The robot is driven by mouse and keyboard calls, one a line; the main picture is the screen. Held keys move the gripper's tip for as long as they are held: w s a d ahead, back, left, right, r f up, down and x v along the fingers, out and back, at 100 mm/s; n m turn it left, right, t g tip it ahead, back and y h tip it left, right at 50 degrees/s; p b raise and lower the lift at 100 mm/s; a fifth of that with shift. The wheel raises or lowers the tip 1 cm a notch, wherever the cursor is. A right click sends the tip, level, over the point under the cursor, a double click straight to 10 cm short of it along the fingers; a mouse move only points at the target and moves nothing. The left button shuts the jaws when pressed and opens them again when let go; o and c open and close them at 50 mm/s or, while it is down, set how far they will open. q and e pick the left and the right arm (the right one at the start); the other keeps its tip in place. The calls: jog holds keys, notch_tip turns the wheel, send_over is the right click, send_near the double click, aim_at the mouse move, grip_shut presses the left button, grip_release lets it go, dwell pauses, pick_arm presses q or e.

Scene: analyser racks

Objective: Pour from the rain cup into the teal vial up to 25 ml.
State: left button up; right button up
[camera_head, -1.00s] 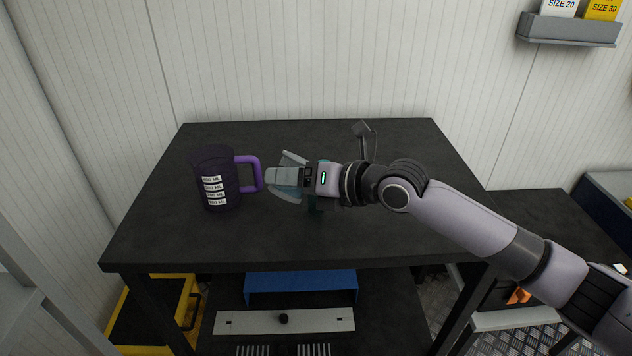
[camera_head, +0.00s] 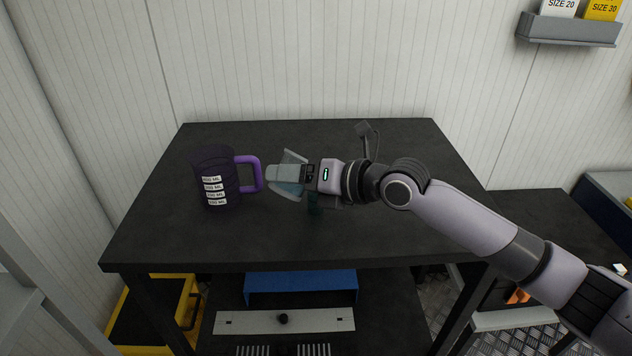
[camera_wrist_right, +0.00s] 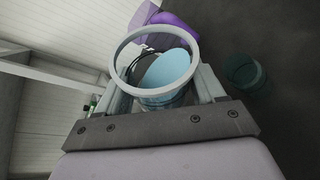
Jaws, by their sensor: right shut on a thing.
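My right gripper (camera_head: 288,175) is shut on a clear cup, likely the rain cup (camera_head: 293,157), and holds it over the table. In the right wrist view the cup's round pale rim (camera_wrist_right: 118,58) sits between the fingers (camera_wrist_right: 160,90). Light blue liquid (camera_wrist_right: 165,68) is inside, its surface slanted to the rim, so the cup looks tilted. The dark teal vial (camera_head: 315,204) stands on the table, partly hidden under the gripper. In the wrist view the vial (camera_wrist_right: 245,73) is right of the cup, apart from it. Its fill level cannot be read. My left gripper is not in view.
A dark purple jug (camera_head: 212,177) with white volume labels stands at the left, its handle (camera_head: 252,172) close to the gripper's fingertips. A wall shelf (camera_head: 568,29) is at upper right.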

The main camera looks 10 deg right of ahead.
jog(key=shift+r+m+y, duration=0.5)
jog(key=shift+m, duration=0.3)
dwell(2.4)
jog(key=shift+f+m, duration=0.15)
jog(key=shift+m, duration=0.15)
dwell(0.6)
jog(key=shift+n+h, duration=0.3)
jog(key=shift+n, duration=0.4)
jog(key=shift+s+a+f+n+h, duration=0.1)
jog(key=shift+f+n+h, duration=0.3)
jog(key=shift+f+n, duration=0.25)
jog(key=shift+s+a+f+n+t+h, duration=0.15)
jog(key=shift+s+a+f+n+h, duration=0.15)
jog(key=shift+f+n, duration=0.35)
jog(key=shift+s+a+f+n+t+h, duration=0.1)
jog(key=shift+s+a+f+n+h, duration=0.15)
jog(key=shift+a+f, duration=0.4)
jog(key=shift+s+a+f+n+t+h, duration=0.15)
jog(key=shift+s+f+n+h, duration=0.1)
jog(key=shift+f+n, duration=0.5)
jog(key=shift+s+a+f+n+t+h, duration=0.3)
jog(key=shift+a+f+n+h, duration=0.1)
jog(key=shift+a+n, duration=0.1)
jog(key=shift+s+a+f+n+t+h, duration=0.25)
jog(key=shift+a+f+n+h, duration=0.15)
jog(key=shift+a+n, duration=0.1)
